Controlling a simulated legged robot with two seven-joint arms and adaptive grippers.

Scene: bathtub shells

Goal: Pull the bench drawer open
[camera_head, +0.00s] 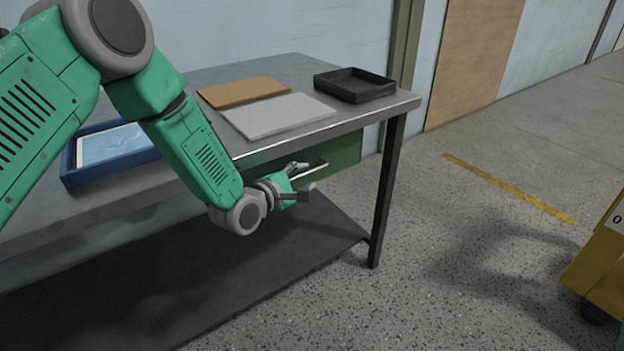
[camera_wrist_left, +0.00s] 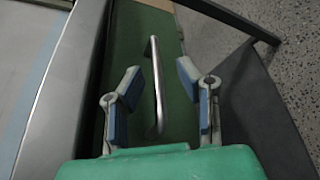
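The green bench drawer (camera_head: 345,152) sits under the right part of the metal bench top and looks closed. Its bar handle (camera_wrist_left: 156,85) shows in the left wrist view, running lengthwise between the fingers of my left gripper. That gripper (camera_head: 304,180) is in front of the drawer in the head view. In the left wrist view the left gripper (camera_wrist_left: 160,88) is open, with one blue-padded finger on each side of the handle and a gap on both sides. My right gripper is in neither view.
The metal bench (camera_head: 150,181) carries a blue tray (camera_head: 72,176), a brown board (camera_head: 243,91), a light grey panel (camera_head: 277,114) and a black tray (camera_head: 354,84). A dark bench leg (camera_head: 388,195) and lower shelf (camera_head: 180,290) are near. The floor right is clear up to a yellow object (camera_head: 603,262).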

